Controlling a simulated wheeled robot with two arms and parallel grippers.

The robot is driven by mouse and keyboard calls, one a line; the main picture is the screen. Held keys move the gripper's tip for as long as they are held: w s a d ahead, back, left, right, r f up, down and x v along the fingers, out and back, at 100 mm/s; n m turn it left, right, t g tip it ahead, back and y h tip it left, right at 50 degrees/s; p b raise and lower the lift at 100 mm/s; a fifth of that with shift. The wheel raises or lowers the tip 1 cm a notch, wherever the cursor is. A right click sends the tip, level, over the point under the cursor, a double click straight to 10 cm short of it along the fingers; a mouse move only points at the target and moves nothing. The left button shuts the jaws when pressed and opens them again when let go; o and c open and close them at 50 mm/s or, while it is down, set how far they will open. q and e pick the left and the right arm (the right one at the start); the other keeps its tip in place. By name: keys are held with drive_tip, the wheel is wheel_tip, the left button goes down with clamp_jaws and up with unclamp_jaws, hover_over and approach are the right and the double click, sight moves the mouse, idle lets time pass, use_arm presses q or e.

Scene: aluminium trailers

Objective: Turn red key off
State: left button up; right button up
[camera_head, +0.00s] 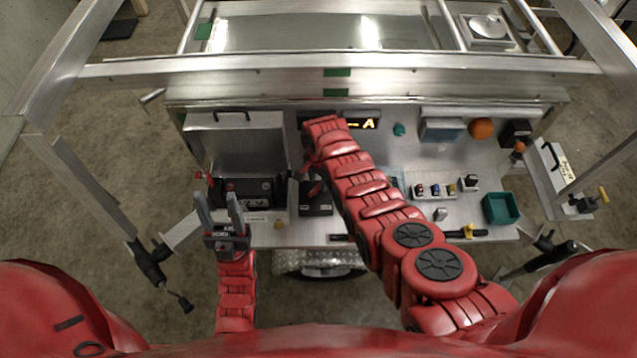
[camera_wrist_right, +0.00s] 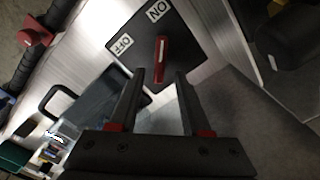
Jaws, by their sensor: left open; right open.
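The red key (camera_wrist_right: 160,58) stands on a dark switch plate (camera_wrist_right: 150,38) with white ON and OFF labels in the right wrist view. Its handle lies between the two labels' directions; I cannot tell its exact setting. My right gripper (camera_wrist_right: 160,76) is open, with its fingertips just short of the key, one on either side. In the head view the black switch box (camera_head: 317,206) shows, and my right arm hides part of it and the key. My left gripper (camera_head: 219,205) is open and empty, pointing up, left of the switch box.
An open metal case (camera_head: 236,145) stands behind my left gripper. A green bin (camera_head: 501,208), an orange ball (camera_head: 481,128) and small coloured items (camera_head: 436,190) lie to the right on the metal workbench. A black tool with yellow (camera_head: 466,232) lies near the front edge.

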drive_tip(key=shift+f, duration=0.6)
clamp_jaws()
